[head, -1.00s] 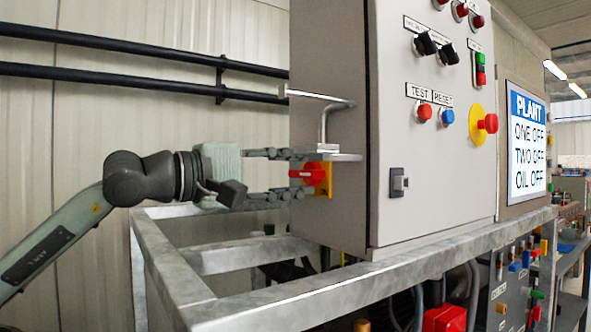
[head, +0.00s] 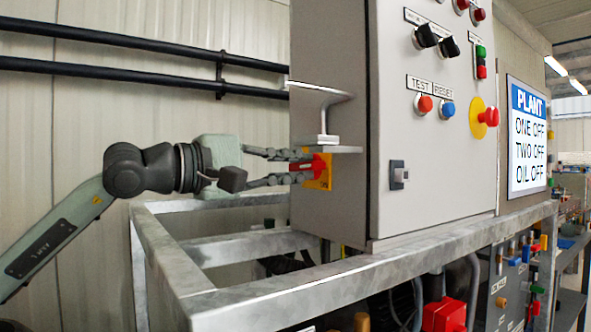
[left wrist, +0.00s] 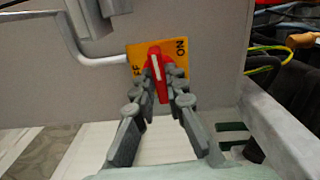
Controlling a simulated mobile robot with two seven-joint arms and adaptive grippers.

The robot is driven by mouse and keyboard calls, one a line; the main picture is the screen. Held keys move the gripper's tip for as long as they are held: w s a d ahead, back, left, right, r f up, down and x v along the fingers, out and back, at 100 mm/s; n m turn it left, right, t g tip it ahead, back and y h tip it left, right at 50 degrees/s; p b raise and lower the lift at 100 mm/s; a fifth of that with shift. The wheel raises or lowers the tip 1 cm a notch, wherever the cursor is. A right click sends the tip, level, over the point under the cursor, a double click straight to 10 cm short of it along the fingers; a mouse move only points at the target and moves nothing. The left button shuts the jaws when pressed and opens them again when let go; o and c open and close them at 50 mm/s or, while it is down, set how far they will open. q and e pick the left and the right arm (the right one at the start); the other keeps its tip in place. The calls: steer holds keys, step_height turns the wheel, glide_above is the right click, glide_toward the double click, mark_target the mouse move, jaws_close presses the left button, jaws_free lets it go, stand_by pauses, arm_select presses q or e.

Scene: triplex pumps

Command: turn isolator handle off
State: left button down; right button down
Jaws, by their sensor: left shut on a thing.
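The red isolator handle (head: 319,167) sits on a yellow plate (head: 327,180) on the left side of the grey cabinet. In the left wrist view the handle (left wrist: 156,65) stands nearly upright, its white line pointing up between the OFF lettering and the ON lettering on the plate (left wrist: 181,55). My left gripper (head: 303,167) reaches in from the left and is shut on the handle, one finger on each side of it, as the left wrist view (left wrist: 162,85) shows. The first letter of OFF is hidden or cut off. My right gripper does not show.
A metal bracket (head: 322,97) juts from the cabinet side just above the handle. A galvanized frame (head: 250,302) runs below and in front. The cabinet front (head: 430,190) carries buttons and switches. Black pipes (head: 120,79) run along the wall behind.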

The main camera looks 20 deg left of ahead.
arm_select(q)
steer(key=n+b, duration=0.2)
steer(key=n, duration=0.4)
steer(key=shift+f+b, duration=0.1)
steer(key=shift+b, duration=0.2)
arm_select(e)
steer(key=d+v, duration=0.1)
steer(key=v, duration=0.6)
arm_select(q)
steer(key=n+b, duration=0.1)
steer(key=n, duration=0.7)
steer(key=shift+n, duration=0.3)
steer(key=shift+n+b, duration=0.35)
steer(key=shift+n, duration=0.95)
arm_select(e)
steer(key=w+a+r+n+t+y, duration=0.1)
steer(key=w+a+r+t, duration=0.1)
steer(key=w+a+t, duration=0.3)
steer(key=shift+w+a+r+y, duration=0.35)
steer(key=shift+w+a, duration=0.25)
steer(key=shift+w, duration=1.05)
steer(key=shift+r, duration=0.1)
arm_select(q)
steer(key=c, duration=1.6)
jaws_free()
steer(key=shift+o, duration=0.2)
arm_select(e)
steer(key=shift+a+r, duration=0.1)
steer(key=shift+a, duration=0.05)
